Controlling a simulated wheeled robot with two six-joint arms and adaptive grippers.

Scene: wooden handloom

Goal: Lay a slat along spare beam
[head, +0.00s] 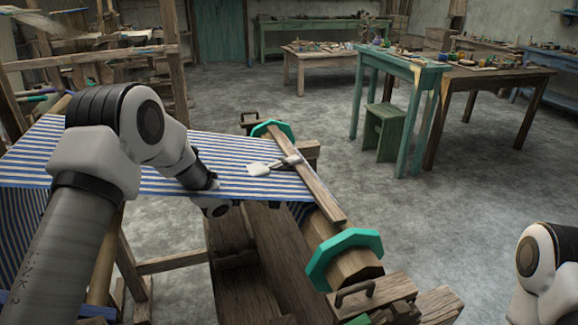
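A long wooden slat (318,190) lies lengthwise above the spare beam (320,233), running roughly along it between the teal octagonal flanges. I cannot tell whether it touches the beam all the way. My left arm reaches over the striped cloth (165,170).
A near teal flange (343,258) and a far teal flange (272,129) stand up at the beam's ends. Loom timbers (250,270) lie below. A teal table (405,62), a green stool (384,130) and a low bench (318,55) stand farther back. Open floor lies right of the loom.

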